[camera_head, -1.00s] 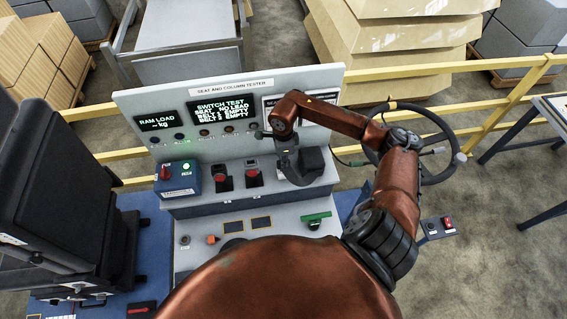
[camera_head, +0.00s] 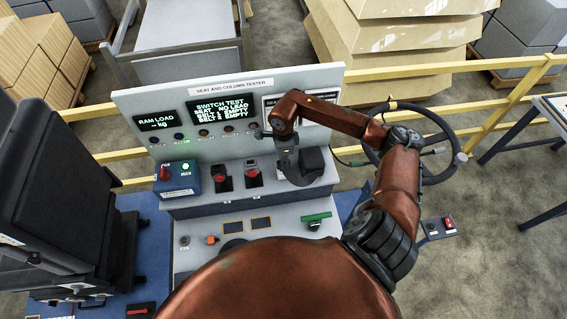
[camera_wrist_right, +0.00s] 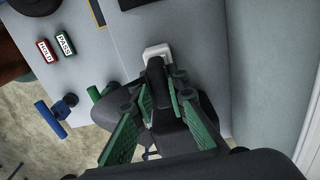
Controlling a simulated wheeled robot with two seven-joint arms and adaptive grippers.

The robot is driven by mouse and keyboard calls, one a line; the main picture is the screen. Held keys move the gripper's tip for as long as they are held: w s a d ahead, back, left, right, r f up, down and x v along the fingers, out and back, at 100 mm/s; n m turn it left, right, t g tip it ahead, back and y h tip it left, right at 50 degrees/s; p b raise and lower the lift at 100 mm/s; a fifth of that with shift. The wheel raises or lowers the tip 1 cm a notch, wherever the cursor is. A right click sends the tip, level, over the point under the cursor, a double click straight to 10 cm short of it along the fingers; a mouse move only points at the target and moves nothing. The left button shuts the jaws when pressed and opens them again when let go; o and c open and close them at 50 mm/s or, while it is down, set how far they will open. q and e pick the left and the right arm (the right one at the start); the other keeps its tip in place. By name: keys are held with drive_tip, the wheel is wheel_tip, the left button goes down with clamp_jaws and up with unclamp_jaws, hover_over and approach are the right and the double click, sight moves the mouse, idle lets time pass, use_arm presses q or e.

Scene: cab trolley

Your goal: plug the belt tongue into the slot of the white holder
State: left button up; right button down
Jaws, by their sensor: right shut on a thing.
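My right gripper (camera_wrist_right: 160,92) points down over the grey bench in the right wrist view, its green-padded fingers shut on a dark piece, apparently the belt tongue (camera_wrist_right: 155,72). The white holder (camera_wrist_right: 157,49) shows just beyond the fingertips, partly covered by the dark piece. I cannot tell whether the tongue is in the slot or only in front of it. In the head view the right gripper (camera_head: 288,166) is low over the bench's right part, and its own wrist hides the fingertips. My left gripper is not in view.
Two black buckles (camera_head: 222,178) with red buttons stand left of the gripper, beside a blue switch box (camera_head: 178,180). The tester panel (camera_head: 228,100) rises behind, its screen reading both belts empty. A steering wheel (camera_head: 437,150) is at the right.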

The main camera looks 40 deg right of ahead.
drive_tip(key=shift+f+b, duration=0.5)
idle(0.3)
drive_tip(key=c, duration=1.8)
unclamp_jaws()
wheel_tip(320, 180, up, 12)
drive_tip(key=shift+r, duration=0.1)
drive_tip(key=o, duration=1.4)
drive_tip(key=shift+o, duration=0.2)
wheel_tip(320, 180, up, 9)
drive_tip(key=p, duration=0.4)
